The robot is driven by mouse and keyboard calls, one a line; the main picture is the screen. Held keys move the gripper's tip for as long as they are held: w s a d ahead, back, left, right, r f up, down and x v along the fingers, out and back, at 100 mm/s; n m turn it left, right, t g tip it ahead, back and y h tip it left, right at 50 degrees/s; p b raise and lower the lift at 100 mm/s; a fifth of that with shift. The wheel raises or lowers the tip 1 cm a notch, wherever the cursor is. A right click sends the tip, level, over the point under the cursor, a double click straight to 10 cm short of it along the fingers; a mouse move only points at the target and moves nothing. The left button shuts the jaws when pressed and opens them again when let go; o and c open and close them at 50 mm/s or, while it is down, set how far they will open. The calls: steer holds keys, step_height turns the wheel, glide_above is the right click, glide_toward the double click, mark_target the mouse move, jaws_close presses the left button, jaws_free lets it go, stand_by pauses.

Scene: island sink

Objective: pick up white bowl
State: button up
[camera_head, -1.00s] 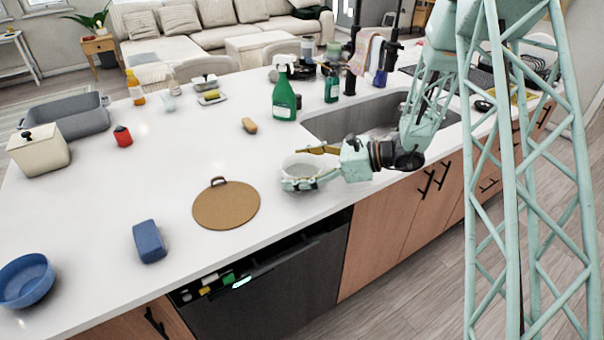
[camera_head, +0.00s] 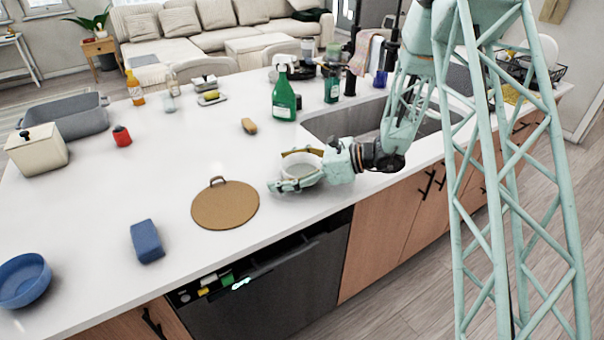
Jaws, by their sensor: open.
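The white bowl (camera_head: 305,166) stands on the white counter, right of the round brown board and in front of the sink. My gripper (camera_head: 278,172) reaches in from the right, low over the counter. Its fingers are spread, one on the near side of the bowl and one on the far side. The near finger hides part of the bowl's front. I cannot tell whether either finger touches the bowl.
The brown board (camera_head: 225,204) lies just left of the gripper. A green spray bottle (camera_head: 284,100) and a brown sponge-like item (camera_head: 249,126) are behind. The sink (camera_head: 345,124) is behind right. A blue block (camera_head: 147,241) and blue bowl (camera_head: 24,281) lie front left.

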steer(key=shift+c, duration=0.2)
steer(key=c, duration=1.2)
steer(key=shift+c, duration=0.7)
